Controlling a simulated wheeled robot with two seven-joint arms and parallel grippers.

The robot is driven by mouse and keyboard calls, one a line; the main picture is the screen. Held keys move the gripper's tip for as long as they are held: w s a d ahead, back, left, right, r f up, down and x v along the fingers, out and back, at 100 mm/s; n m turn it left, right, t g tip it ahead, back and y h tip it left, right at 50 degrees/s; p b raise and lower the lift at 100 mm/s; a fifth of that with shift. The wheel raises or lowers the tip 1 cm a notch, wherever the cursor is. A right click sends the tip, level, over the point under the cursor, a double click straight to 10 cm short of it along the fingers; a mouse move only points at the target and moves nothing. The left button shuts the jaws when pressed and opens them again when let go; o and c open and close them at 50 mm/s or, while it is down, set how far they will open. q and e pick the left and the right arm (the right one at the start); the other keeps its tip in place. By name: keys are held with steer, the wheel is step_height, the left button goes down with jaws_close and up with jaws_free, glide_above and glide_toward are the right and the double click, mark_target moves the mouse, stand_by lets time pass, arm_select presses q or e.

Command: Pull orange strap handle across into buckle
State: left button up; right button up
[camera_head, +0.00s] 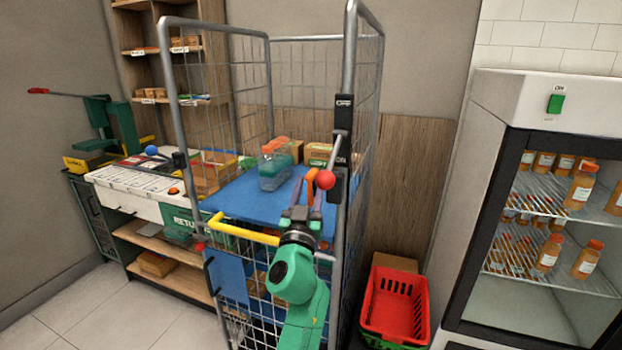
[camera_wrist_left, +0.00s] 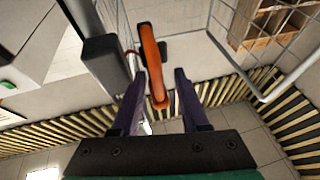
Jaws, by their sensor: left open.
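The orange strap handle (camera_head: 310,178) is at the right front post of the roll cage, beside a red ball. In the left wrist view the orange handle (camera_wrist_left: 152,60) is upright, its lower end between my fingertips. My left gripper (camera_head: 303,196) is open around or just short of it, with purple fingers also in the wrist view (camera_wrist_left: 158,84). I cannot tell whether they touch it. A black fitting (camera_head: 180,160) on the left front post may be the buckle; I cannot tell for sure. My right gripper is not in view.
The cage (camera_head: 270,37) holds a blue shelf (camera_head: 232,205) with bottles and boxes. A yellow bar (camera_head: 243,231) crosses its front. A black fitting (camera_head: 343,115) and the red ball (camera_head: 325,180) are close to my gripper. A red basket (camera_head: 395,305) and a fridge (camera_head: 480,180) stand right.

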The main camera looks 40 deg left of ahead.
arm_select(q)
steer(key=shift+s+d, duration=0.1)
steer(key=shift+d, duration=0.05)
steer(key=shift+s+d+r, duration=0.1)
steer(key=shift+d+r, duration=0.05)
steer(key=shift+d, duration=0.05)
steer(key=c, duration=0.3)
jaws_close()
stand_by(0.7)
